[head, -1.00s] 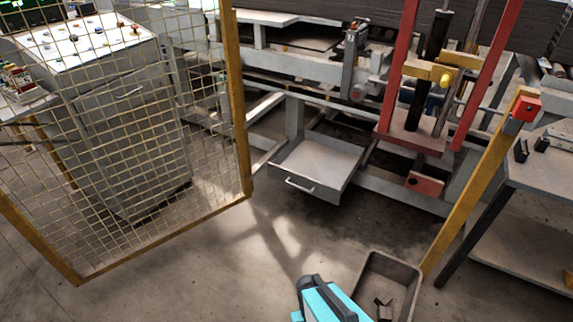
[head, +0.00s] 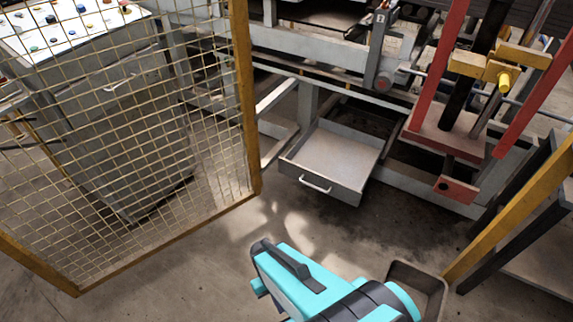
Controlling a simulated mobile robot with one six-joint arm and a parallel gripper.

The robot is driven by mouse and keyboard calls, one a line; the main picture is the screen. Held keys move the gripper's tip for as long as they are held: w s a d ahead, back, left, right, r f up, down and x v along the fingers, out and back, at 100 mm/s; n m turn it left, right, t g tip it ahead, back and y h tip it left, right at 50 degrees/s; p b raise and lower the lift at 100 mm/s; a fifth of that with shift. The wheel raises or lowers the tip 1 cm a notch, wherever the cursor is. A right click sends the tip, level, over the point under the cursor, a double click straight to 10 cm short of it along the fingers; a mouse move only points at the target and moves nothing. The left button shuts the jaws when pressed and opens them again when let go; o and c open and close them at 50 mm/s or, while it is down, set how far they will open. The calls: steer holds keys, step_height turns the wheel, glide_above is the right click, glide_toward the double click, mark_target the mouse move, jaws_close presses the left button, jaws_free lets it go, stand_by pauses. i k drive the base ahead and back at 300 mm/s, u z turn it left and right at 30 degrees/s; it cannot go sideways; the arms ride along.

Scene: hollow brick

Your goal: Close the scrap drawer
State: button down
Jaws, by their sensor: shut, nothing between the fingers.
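The scrap drawer (head: 342,189) is a grey metal tray pulled out from under the machine frame, low and near the middle of the head view. Its inside looks empty. A pale bar handle (head: 315,184) is on its front face. My gripper (head: 262,246), teal and dark grey, is at the bottom middle, lower in the picture than the drawer front and apart from it. It is shut and empty; its fingertips are small and hard to make out.
A yellow-framed mesh guard (head: 247,110) stands left of the drawer, before a grey cabinet (head: 130,130). A grey bin (head: 428,277) is at lower right, partly behind my arm. A yellow post (head: 500,235) rises at right. Bare floor lies before the drawer.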

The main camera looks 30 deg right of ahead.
mark_target(337, 160)
steer(key=u, duration=0.5)
steer(key=i, duration=0.85)
steer(key=u, duration=0.35)
